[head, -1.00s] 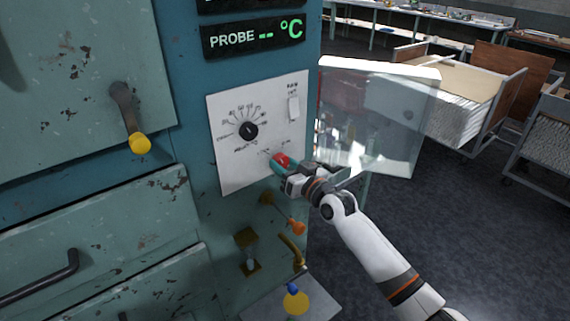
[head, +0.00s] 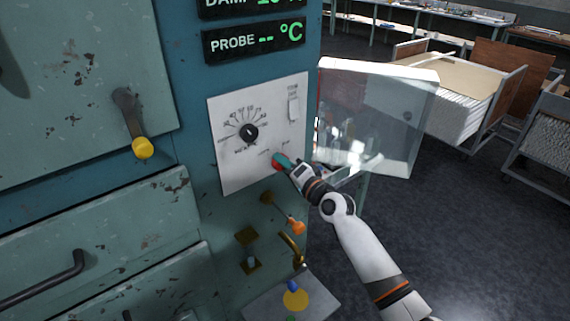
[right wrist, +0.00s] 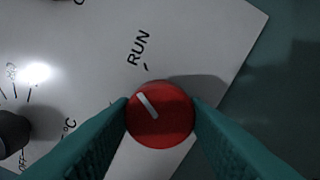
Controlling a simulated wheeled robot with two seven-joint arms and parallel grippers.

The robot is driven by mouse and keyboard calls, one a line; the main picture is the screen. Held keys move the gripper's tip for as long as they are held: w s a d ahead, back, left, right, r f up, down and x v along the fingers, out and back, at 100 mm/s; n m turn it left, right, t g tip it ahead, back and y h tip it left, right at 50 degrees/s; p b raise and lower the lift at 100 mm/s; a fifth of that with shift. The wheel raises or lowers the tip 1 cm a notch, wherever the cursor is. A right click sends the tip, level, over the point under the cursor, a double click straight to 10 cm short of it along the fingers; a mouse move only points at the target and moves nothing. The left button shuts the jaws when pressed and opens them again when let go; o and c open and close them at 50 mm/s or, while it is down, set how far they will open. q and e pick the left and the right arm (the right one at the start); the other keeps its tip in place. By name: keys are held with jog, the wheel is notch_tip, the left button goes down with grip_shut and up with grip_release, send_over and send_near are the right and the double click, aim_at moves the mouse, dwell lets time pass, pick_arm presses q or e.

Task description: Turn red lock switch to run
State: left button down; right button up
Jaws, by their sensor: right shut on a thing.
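The red lock switch (head: 276,164) is a round knob low on the white control panel (head: 236,179). In the right wrist view the switch (right wrist: 160,116) carries a white pointer line that slants to the upper left. The printed word RUN (right wrist: 138,47) and its tick mark are above the switch, and the pointer aims somewhat left of that tick. My right gripper (head: 280,163) is shut on the switch, with one teal finger on each side of it. My left gripper is not in view.
A clear hinged cover (head: 375,115) stands open right of the panel, close to my right arm. A black dial (head: 248,133) and a white rocker switch (head: 293,109) share the panel. An orange-tipped lever (head: 297,227) and a brass pipe (head: 291,247) are below.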

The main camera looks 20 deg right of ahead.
jog(key=shift+m, duration=1.3)
jog(key=o, duration=1)
jog(key=shift+b+v, duration=0.45)
jog(key=shift+v, duration=5.55)
